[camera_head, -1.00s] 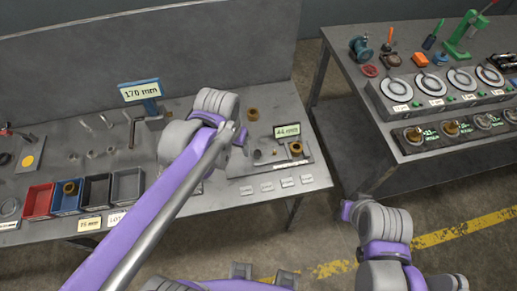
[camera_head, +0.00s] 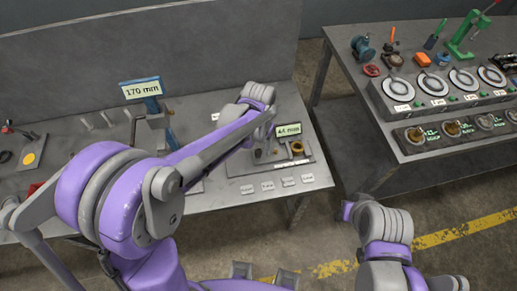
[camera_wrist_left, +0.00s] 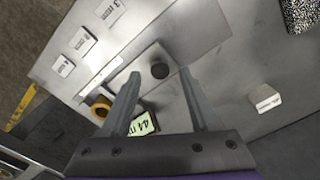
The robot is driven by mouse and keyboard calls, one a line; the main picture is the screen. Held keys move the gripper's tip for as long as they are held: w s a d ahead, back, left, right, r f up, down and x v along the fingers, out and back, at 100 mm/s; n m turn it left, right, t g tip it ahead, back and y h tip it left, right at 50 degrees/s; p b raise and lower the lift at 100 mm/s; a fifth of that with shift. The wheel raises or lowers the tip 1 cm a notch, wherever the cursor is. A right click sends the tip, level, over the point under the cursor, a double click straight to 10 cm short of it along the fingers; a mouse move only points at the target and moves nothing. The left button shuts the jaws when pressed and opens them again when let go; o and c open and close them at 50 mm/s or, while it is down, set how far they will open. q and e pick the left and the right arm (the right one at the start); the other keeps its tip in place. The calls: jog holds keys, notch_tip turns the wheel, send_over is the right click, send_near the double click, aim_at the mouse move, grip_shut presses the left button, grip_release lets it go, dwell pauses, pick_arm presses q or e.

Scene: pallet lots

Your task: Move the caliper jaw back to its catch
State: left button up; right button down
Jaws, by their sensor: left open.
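My left gripper (camera_wrist_left: 159,75) is open above the plate. In the head view my own arm largely hides this gripper. My right arm shows, but its gripper does not.
A blue stand with a "170 mm" display (camera_head: 140,88) rises left of the plate. Small white labels (camera_head: 268,186) lie along the bench front. A second bench (camera_head: 345,62) with gauges and tools stands at the right, across a gap.

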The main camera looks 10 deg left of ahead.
pick_arm(q)
jog(key=shift+f, duration=1.1)
grip_shut()
dwell(0.7)
